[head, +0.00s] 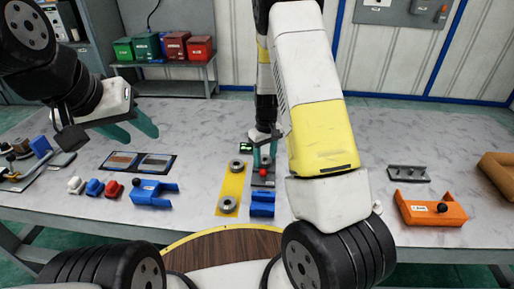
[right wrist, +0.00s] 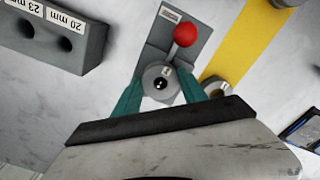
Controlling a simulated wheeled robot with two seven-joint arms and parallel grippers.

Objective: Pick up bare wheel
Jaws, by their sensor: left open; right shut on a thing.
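My right gripper (head: 265,156) is down at the table in the head view, just right of the yellow strip (head: 232,188). In the right wrist view its teal fingers (right wrist: 160,92) are shut on a round grey part with a dark centre hole (right wrist: 158,82), seemingly a wheel. That part is over a grey plate with a red-knobbed lever (right wrist: 185,36); I cannot tell whether it touches the plate. Two other grey wheels lie on the strip, one far (head: 237,165) and one near (head: 228,204). My left gripper (head: 140,131) is open and empty above the table's left side.
A blue bracket (head: 262,204) lies close in front of the right gripper. Another blue part (head: 153,193) and small red, blue and white pieces lie left. An orange part (head: 430,208) and a grey block with holes (head: 408,174) lie right. The table's back left is clear.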

